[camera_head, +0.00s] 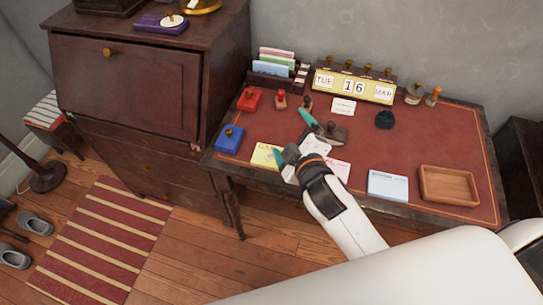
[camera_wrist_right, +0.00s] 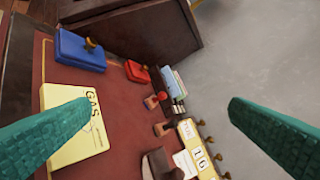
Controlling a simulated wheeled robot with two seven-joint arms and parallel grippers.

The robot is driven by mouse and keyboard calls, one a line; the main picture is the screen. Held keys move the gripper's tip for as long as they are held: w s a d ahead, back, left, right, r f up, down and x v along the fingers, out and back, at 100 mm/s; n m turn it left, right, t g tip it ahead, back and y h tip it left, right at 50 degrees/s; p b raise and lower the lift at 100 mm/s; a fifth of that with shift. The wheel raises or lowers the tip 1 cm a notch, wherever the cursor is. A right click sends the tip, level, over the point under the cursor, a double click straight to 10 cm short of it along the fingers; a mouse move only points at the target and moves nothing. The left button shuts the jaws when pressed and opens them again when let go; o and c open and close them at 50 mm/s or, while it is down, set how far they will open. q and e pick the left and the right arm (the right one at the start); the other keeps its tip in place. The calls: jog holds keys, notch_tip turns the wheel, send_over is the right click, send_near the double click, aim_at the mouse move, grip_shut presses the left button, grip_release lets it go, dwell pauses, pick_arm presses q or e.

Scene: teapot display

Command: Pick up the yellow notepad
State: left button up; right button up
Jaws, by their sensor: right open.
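The yellow notepad (camera_head: 262,155) lies flat on the red desk top near its front left edge. In the right wrist view the notepad (camera_wrist_right: 65,98) shows at the left, with "GAS" printed on it, and a finger covers part of it. My right gripper (camera_head: 293,137) is open and empty, its teal fingers spread wide. In the head view it is just right of the notepad; one fingertip appears close to the notepad's right side. Height above the desk is hard to tell. My left gripper is out of view.
The desk (camera_head: 420,143) holds a blue box (camera_head: 229,140), a red box (camera_head: 249,100), stamps, a card rack (camera_head: 272,68), a calendar (camera_head: 353,87), white papers, a blue-white pad (camera_head: 388,185) and a wooden tray (camera_head: 448,185). A dark cabinet (camera_head: 125,85) stands at the left.

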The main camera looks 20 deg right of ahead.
jog(key=w+a+r+n+t+y, duration=0.2)
jog(key=a+r+n+t+y, duration=0.1)
jog(key=a+r+n+y, duration=0.3)
jog(key=w+a+r+n+t+y, duration=0.2)
jog(key=a+r+n+y, duration=0.2)
jog(key=r+n, duration=0.45)
jog(key=s+a+f+n+g+y, duration=0.1)
jog(key=s+a+n+g+y, duration=0.2)
jog(key=a+n+g+y, duration=0.7)
jog(key=s+a+n+g, duration=0.25)
jog(key=n+g, duration=0.35)
jog(key=n, duration=1)
jog(key=n+g+h, duration=0.4)
jog(key=n+h, duration=1)
jog(key=h, duration=0.6)
send_near(272, 156)
notch_tip(272, 156, down, 3)
jog(key=shift+d+r+p, duration=0.1)
jog(key=shift+d+p, duration=0.1)
jog(key=shift+p, duration=0.45)
notch_tip(272, 156, down, 5)
jog(key=shift+a+r+p, duration=0.1)
jog(key=shift+r+p, duration=0.05)
jog(key=shift+p, duration=0.55)
jog(key=shift+f, duration=0.5)
